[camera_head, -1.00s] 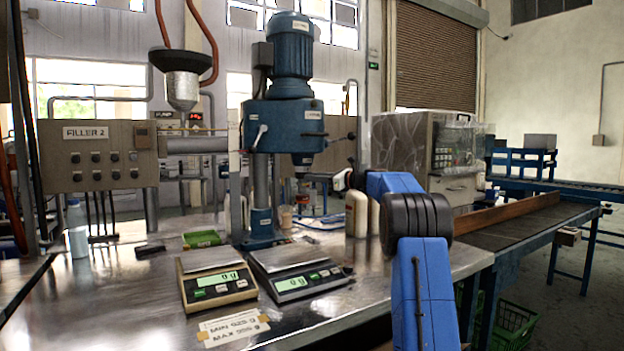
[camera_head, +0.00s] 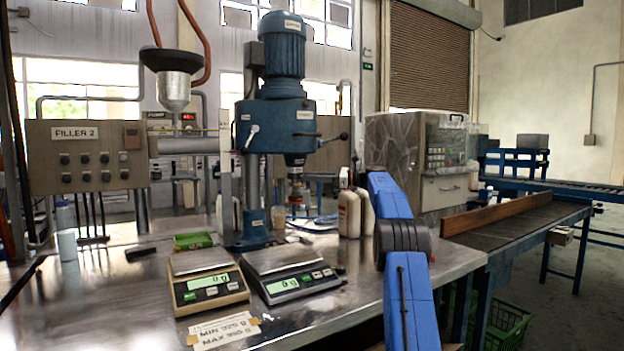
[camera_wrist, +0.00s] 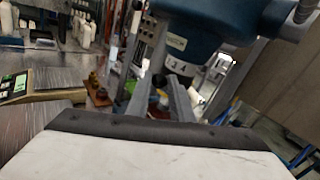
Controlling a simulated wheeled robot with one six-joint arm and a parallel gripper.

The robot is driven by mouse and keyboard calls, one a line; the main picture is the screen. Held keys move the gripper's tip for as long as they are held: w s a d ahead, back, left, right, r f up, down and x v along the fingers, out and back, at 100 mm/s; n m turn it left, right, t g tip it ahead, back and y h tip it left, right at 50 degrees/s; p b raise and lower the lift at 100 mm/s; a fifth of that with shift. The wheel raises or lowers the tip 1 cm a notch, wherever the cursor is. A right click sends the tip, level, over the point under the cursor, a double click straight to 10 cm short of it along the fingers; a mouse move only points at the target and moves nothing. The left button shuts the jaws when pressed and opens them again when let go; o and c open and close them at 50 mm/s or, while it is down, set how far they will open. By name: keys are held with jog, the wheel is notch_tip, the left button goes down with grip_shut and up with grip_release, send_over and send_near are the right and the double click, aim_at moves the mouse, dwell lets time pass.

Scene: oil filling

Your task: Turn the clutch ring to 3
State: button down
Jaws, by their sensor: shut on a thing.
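The clutch ring (camera_wrist: 180,64) is a pale band with dark numerals, 2, 3 and 4, at the underside of a blue machine head (camera_wrist: 215,20) in the wrist view. My gripper (camera_wrist: 166,80) reaches up to it with two grey fingers, its tips at the ring's lower edge, shut on the ring. The fingers partly cover the ring's lower side, and I cannot tell which numeral is set. The blue machine (camera_head: 283,115) stands on the steel table in the head view. My gripper does not show there; my blue arm is at the right.
Two scales (camera_head: 210,288) (camera_head: 292,280) reading 0 g stand at the table's front. A white bottle (camera_head: 349,213) stands right of the machine's column. A lever handle (camera_head: 336,138) juts from the machine's right side. A conveyor (camera_head: 520,215) runs along the right.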

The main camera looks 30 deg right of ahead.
jog(key=shift+a, duration=0.2)
jog(key=c, duration=1.6)
grip_release()
jog(key=shift+a, duration=0.1)
jog(key=shift+o, duration=0.2)
jog(key=v, duration=1.7)
jog(key=shift+d, duration=0.25)
jog(key=shift+s, duration=0.15)
